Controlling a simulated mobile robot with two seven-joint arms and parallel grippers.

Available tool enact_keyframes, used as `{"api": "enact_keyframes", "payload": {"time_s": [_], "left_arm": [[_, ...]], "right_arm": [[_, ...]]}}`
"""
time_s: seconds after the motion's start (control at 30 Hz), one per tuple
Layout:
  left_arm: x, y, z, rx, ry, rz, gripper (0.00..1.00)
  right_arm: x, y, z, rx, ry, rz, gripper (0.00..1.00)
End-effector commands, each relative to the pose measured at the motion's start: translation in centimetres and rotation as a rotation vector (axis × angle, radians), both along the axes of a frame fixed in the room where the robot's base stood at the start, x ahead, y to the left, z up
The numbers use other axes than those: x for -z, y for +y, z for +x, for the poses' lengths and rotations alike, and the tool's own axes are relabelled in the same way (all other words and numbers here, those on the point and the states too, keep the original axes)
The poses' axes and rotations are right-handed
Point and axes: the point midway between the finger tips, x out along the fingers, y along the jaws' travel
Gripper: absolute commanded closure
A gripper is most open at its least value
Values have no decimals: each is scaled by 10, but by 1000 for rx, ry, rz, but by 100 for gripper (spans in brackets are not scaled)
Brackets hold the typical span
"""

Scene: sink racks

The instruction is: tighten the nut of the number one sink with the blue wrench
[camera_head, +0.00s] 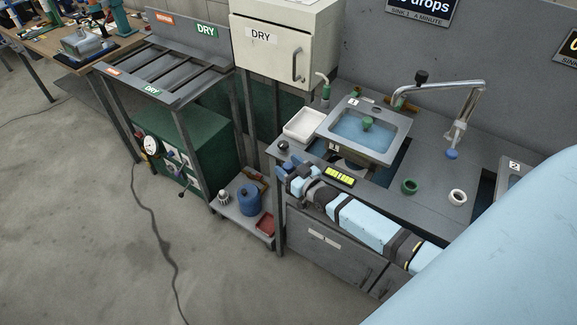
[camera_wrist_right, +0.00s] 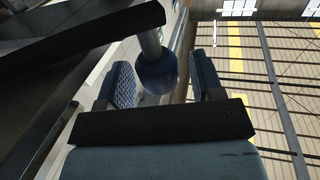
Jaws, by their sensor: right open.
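The number one sink (camera_head: 391,147) is a metal basin with water and a green plug-like piece (camera_head: 367,123), set in the grey counter in the head view. I cannot make out its nut; the space under the basin is mostly hidden. I see no clear blue wrench. My right gripper (camera_head: 285,168) is at the counter's front left corner, beside a dark round knob (camera_head: 283,146). In the right wrist view its fingers (camera_wrist_right: 160,85) are apart, with a dark blue ball (camera_wrist_right: 157,71) on a grey stem showing between them; contact is unclear. My left gripper is out of view.
A faucet (camera_head: 470,100) arches over the counter. A white tray (camera_head: 304,125), green ring (camera_head: 410,186), white ring (camera_head: 457,197) and yellow display (camera_head: 338,176) are near the sink. A low shelf (camera_head: 226,208) holds a blue canister (camera_head: 249,199). Floor at left is clear except a cable.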

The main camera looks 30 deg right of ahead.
Motion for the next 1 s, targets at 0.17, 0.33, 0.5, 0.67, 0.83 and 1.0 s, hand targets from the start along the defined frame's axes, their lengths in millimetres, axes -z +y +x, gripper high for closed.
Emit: {"api": "enact_keyframes", "payload": {"time_s": [0.17,0.33,0.5,0.67,0.83,1.0], "left_arm": [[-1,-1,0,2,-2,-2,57],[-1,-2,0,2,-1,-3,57],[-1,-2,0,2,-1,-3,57],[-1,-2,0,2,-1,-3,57],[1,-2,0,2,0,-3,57],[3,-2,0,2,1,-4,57]], "right_arm": [[0,0,0,0,0,0,56],[0,0,0,0,0,0,95],[0,0,-2,-7,0,-1,100],[0,-1,-20,-69,-2,-8,100],[0,-1,-50,-176,-1,-10,100],[0,-3,-79,-277,-2,-8,100]]}}
